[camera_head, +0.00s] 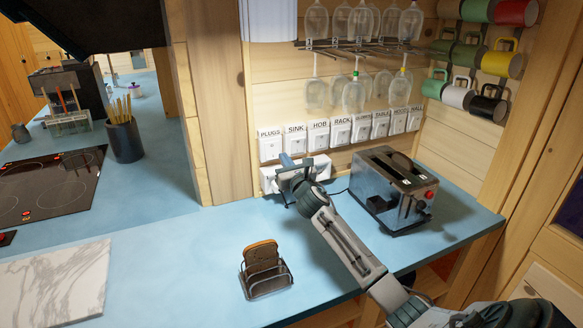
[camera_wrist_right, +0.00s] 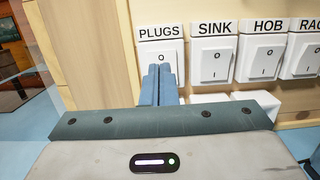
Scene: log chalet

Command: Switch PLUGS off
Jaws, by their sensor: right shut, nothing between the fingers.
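The PLUGS switch (camera_head: 270,149) is a white rocker plate at the left end of a labelled row on the wooden wall. It also shows in the right wrist view (camera_wrist_right: 147,52), where the O mark near its top is visible. My right gripper (camera_head: 287,160) is shut and empty, its blue fingers together. In the right wrist view the fingertips (camera_wrist_right: 160,70) are in front of the lower right part of the PLUGS rocker and hide it. I cannot tell whether they touch it. My left gripper is not in view.
The SINK switch (camera_head: 296,143) and HOB switch (camera_head: 319,137) follow to the right, with several others. White sockets (camera_head: 321,165) sit below. A toaster (camera_head: 394,188) stands right of my arm; a toast rack (camera_head: 266,273) stands in front. Glasses (camera_head: 354,96) hang above.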

